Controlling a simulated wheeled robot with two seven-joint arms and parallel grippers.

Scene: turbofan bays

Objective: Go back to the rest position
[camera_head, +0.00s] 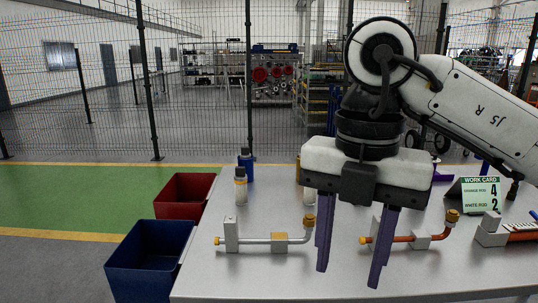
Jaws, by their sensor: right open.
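My right gripper (348,278) hangs over the table with its two purple fingers pointing down. It is open, with nothing between the fingers. A silver pipe (255,241) with brass ends rests in blocks to the left of the fingers. An orange pipe (400,239) with brass ends rests to their right, its left part close behind a finger in the picture. The grey table (235,280) lies below. My left gripper is not in view.
A blue bin (150,255) and a red bin (182,197) stand left of the table. A blue bottle (246,162) and a white bottle (240,186) stand at the back left. A work card (480,195) stands at the right. The table's front strip looks clear.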

